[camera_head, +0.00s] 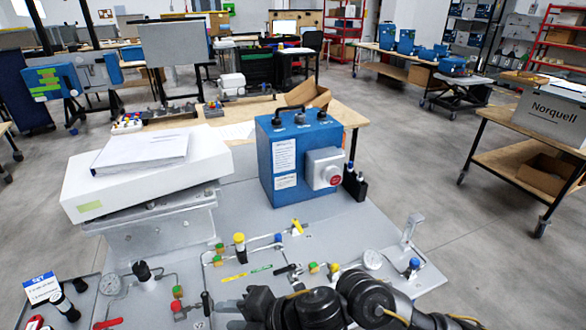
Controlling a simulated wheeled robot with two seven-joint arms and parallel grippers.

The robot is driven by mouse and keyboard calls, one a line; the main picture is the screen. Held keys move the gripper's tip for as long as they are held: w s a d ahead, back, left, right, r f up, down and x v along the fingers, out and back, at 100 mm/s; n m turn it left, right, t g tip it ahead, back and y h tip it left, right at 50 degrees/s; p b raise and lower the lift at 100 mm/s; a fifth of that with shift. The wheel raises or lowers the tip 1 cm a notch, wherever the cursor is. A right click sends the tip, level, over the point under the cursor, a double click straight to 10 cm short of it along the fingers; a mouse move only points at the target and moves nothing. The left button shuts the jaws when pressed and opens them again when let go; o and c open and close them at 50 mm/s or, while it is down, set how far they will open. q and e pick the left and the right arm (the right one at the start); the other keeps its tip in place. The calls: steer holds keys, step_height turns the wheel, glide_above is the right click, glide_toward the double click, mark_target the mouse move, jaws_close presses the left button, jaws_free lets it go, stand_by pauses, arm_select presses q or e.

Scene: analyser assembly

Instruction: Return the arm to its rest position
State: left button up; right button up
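My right arm is black and comes in along the bottom edge of the head view, reaching left over the front of the grey analyser panel (345,225). Its gripper (231,314) is at the bottom centre, low over the panel's front tubing. Two fingertips point left with a gap between them, and I see nothing held there. The lower part of the gripper is cut off by the picture edge. My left arm and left gripper are not in view.
A bracket (411,232) stands at the right. Open floor lies right of the panel, before a cart (520,160).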

steer(key=w+d+f+m+t+h, duration=0.1)
steer(key=d+f+m+t+h, duration=0.25)
steer(key=d+m, duration=0.6)
steer(key=d+f+m+t+h, duration=0.2)
steer(key=d+f+m+h, duration=0.15)
steer(key=d+m, duration=0.6)
steer(key=s+d+f+m+g+h, duration=0.25)
steer(key=s+d+f+m, duration=0.25)
steer(key=s+d, duration=0.35)
steer(key=s+d+f+m+g+h, duration=0.25)
steer(key=s+d+f+m, duration=0.25)
steer(key=s+d, duration=0.35)
step_height(320, 180, down, 24)
steer(key=w+g, duration=0.1)
steer(key=s+d+f+g+b, duration=0.1)
steer(key=s+d+f, duration=0.2)
steer(key=s+f, duration=1.4)
step_height(320, 180, down, 2)
steer(key=shift+s+f+g+b, duration=0.1)
steer(key=shift+s+g+b, duration=0.05)
steer(key=shift+g+b, duration=0.2)
